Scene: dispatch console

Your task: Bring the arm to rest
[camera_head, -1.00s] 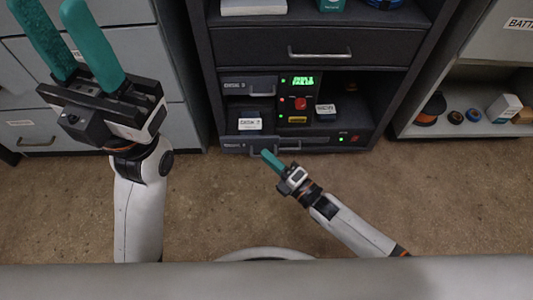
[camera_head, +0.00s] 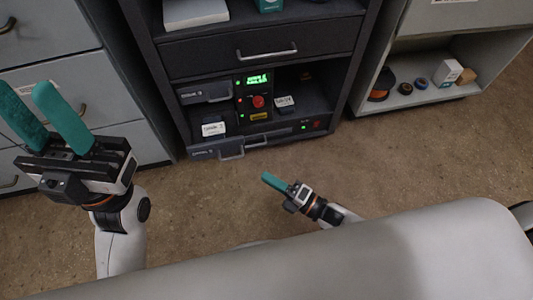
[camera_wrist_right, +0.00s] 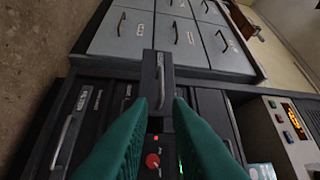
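My right gripper (camera_head: 268,179) has teal fingers and hangs over the brown floor, in front of and apart from the dark console cabinet (camera_head: 345,75). In the head view its fingers overlap. In the right wrist view the right gripper (camera_wrist_right: 160,102) is open, with a clear gap and nothing between the fingers. My left gripper (camera_head: 24,88) is raised at the left of the head view, its two teal fingers apart and empty, in front of grey drawers.
The console has a red button (camera_head: 258,101), a green display (camera_head: 257,79) and a low front handle (camera_head: 232,152). A grey shelf (camera_head: 428,97) at right holds small items, including a white box (camera_head: 447,73). Floor between the console and me is clear.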

